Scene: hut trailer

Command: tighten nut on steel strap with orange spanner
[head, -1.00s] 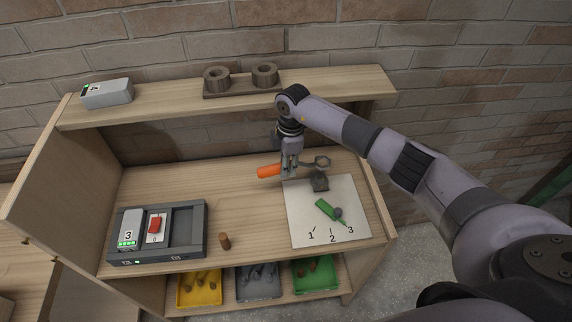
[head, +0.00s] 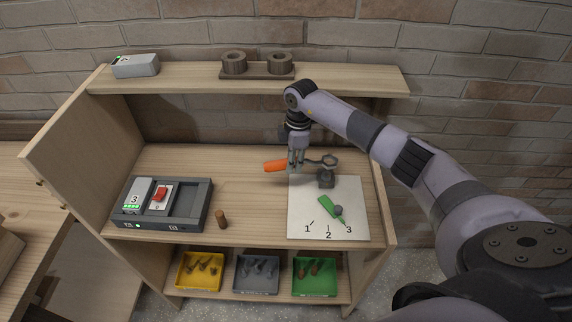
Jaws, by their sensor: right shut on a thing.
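My right gripper (head: 297,166) points down over the bench, at the back left corner of the white board, and is shut on the orange spanner. The spanner's orange handle (head: 275,166) sticks out to the left. Its grey head (head: 330,160) sticks out to the right, just behind and above a small dark block (head: 326,180) at the board's back edge. I cannot tell whether head and block touch. The nut and the steel strap are too small to make out. My left gripper is not in view.
The white board (head: 355,204) carries the marks 1, 2, 3 and a green pointer (head: 326,205). A grey tray (head: 187,206) and a wooden peg (head: 221,219) stand left. Yellow, grey and green bins sit below. A shelf (head: 345,80) runs above. The bench middle is clear.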

